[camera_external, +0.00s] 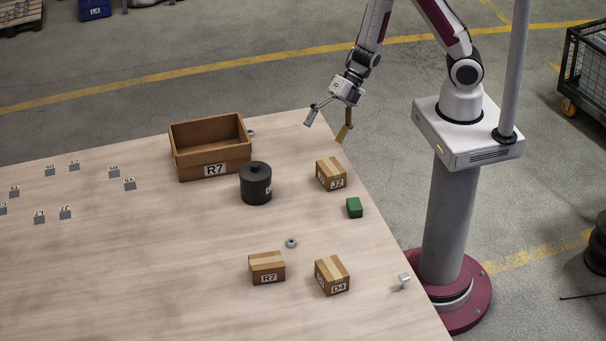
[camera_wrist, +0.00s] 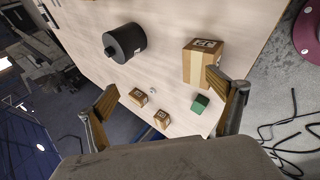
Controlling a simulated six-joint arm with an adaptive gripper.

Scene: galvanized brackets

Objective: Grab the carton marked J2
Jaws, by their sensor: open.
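The carton marked J2 (camera_external: 331,174) is a small brown box with a pale tape strip, standing on the table near its right edge. It shows in the wrist view as the large carton (camera_wrist: 203,62) at upper right, close to the right finger. My gripper (camera_external: 325,130) is open and empty. In the external view it appears above the J2 carton in the picture, near the table's far right corner, apart from it. In the wrist view the fingers (camera_wrist: 161,80) are spread wide, with bare table and small distant cartons between them.
A black lidded canister (camera_external: 256,184) stands left of J2, and a green block (camera_external: 354,208) lies just in front. Cartons R7 (camera_external: 267,268) and D4 (camera_external: 332,275) stand nearer the camera. An open wooden crate marked R7 (camera_external: 214,169) is at the back.

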